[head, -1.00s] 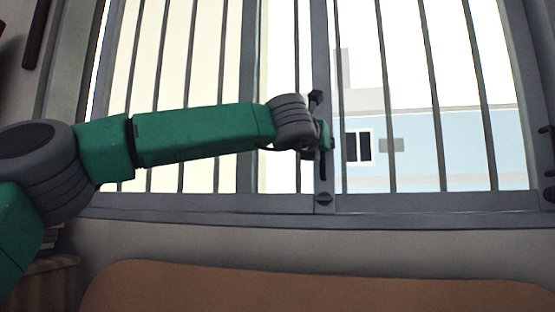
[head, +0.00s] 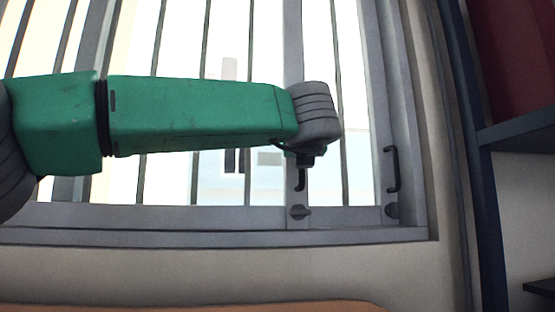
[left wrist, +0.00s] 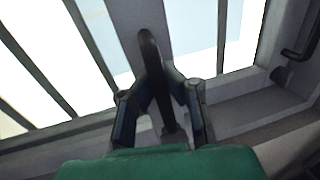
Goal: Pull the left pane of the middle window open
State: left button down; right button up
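The window (head: 225,212) has a grey frame and dark vertical bars. A dark handle (head: 300,181) sits on an upright grey stile, and its lower end shows below my left gripper (head: 304,160) in the head view. In the left wrist view the two fingers of my left gripper (left wrist: 160,77) close in on both sides of this black handle (left wrist: 149,46), with the tips at or against it. The wrist hides the handle's upper part in the head view. A second black handle (head: 391,169) is on the right stile, apart from the gripper. My right gripper is not in view.
A dark blue shelf upright (head: 470,130) with a shelf board (head: 520,130) stands right of the window. A brown rounded edge (head: 190,307) lies below the sill. The bars run close beside my arm.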

pick_arm(q)
jog(key=shift+s+a+f, duration=0.1)
jog(key=shift+f, duration=0.1)
jog(key=c, duration=1.6)
grip_release()
jog(key=shift+s+a+r, duration=0.1)
jog(key=shift+a, duration=0.05)
jog(key=shift+o, duration=0.2)
jog(key=shift+s+r, duration=0.1)
jog(key=shift+s, duration=0.1)
jog(key=shift+w+d, duration=0.1)
jog(key=shift+d, duration=0.25)
jog(key=shift+s, duration=0.2)
jog(key=s, duration=1.1)
jog(key=shift+s+d, duration=0.25)
jog(key=shift+s, duration=0.05)
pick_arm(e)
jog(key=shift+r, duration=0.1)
pick_arm(q)
jog(key=shift+a, duration=0.15)
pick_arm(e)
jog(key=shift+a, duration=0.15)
